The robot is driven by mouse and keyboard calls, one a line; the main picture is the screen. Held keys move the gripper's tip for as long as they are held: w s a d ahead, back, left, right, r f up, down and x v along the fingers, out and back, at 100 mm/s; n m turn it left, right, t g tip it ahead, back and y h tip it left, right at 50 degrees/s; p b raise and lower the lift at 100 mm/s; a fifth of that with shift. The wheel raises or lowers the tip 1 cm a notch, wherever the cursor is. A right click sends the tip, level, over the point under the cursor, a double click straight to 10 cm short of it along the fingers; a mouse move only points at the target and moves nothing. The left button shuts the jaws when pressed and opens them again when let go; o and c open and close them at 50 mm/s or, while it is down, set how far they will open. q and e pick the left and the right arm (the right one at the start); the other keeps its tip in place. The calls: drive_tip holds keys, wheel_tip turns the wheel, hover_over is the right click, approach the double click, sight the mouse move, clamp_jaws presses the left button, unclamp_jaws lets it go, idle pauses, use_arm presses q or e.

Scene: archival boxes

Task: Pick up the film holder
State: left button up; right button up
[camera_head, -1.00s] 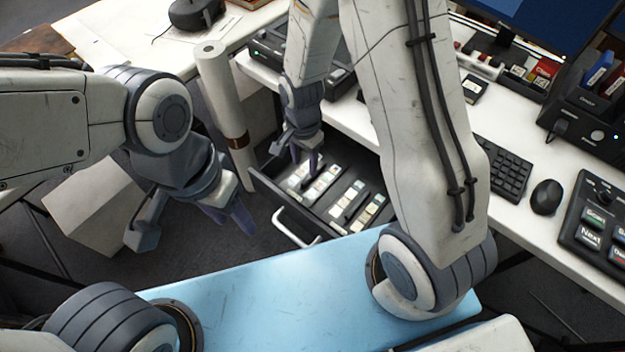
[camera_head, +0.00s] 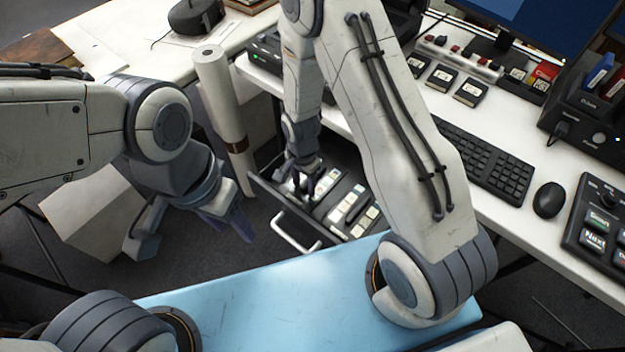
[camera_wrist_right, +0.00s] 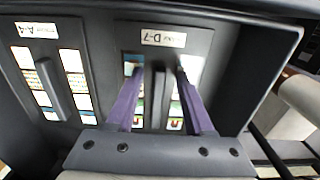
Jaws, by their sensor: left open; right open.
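The open drawer (camera_head: 283,212) holds dark film holders with rows of small lit film frames. In the right wrist view, one film holder labelled D-7 (camera_wrist_right: 163,39) has a raised dark grip bar (camera_wrist_right: 158,95) along its middle. My right gripper (camera_wrist_right: 160,74) is open, with its purple fingers on either side of that bar. I cannot tell whether they touch it. My right gripper (camera_head: 304,190) also shows in the head view, down at the drawer's left part, hiding part of the holders. My left gripper (camera_head: 235,225) is open and empty, left of the drawer.
The drawer has a pale handle (camera_head: 292,235). A paper roll (camera_head: 216,95) stands at the left. The white desk (camera_head: 400,118) carries a keyboard (camera_head: 485,160) and mouse (camera_head: 549,199).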

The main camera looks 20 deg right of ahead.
sight(305, 186)
clamp_jaws()
drive_tip(key=shift+r, duration=0.45)
wheel_tip(305, 186, up, 4)
drive_tip(key=shift+s+f+p, duration=0.1)
drive_tip(key=shift+s+p, duration=0.05)
drive_tip(key=shift+p, duration=0.15)
drive_tip(key=s+d+r+p, duration=0.4)
drive_tip(key=s+r+p, duration=0.2)
drive_tip(key=s+p, duration=0.4)
drive_tip(key=shift+s+d+r, duration=0.2)
drive_tip(key=shift+s+d, duration=0.05)
